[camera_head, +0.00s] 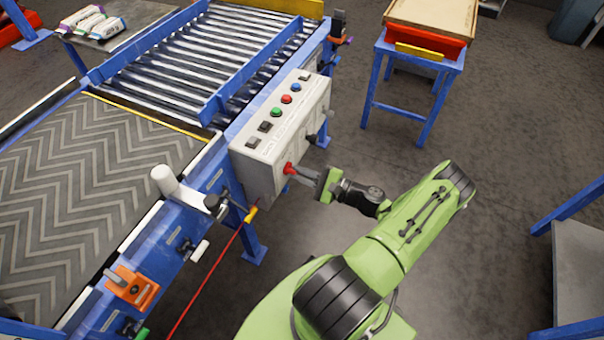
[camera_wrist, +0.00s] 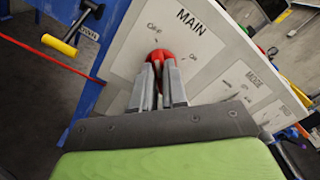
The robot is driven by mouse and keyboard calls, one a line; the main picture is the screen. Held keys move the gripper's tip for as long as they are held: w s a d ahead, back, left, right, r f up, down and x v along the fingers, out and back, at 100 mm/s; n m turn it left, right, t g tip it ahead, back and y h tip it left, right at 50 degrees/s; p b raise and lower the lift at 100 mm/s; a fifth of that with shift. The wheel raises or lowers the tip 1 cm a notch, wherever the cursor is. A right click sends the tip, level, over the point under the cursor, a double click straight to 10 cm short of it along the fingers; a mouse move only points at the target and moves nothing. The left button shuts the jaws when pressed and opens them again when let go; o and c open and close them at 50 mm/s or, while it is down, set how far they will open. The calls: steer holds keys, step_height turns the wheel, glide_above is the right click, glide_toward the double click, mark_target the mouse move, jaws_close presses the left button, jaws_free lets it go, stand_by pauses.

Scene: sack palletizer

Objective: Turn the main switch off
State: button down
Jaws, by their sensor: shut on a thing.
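The main switch is a red knob (camera_head: 289,169) on the side face of the grey control box (camera_head: 262,168). In the wrist view the red knob (camera_wrist: 160,56) sits under the label MAIN, with small position markings on either side of it. My gripper (camera_head: 298,172) reaches the knob from the right. In the wrist view my gripper (camera_wrist: 159,75) has its two fingers closed around the knob. The fingers hide much of the knob, so I cannot tell which position it points to.
The box top carries green, red and blue buttons (camera_head: 286,99). A black knob (camera_head: 312,139) sits further along the side face. A red cord (camera_head: 205,280) runs below the belt conveyor (camera_head: 90,170). A blue stand with a red tray (camera_head: 420,45) is behind.

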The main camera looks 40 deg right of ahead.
steer(key=c, duration=1.2)
jaws_free()
steer(key=shift+o, duration=0.2)
steer(key=p+v, duration=0.1)
steer(key=v, duration=1.4)
steer(key=shift+s, duration=0.4)
steer(key=shift+w+d, duration=0.1)
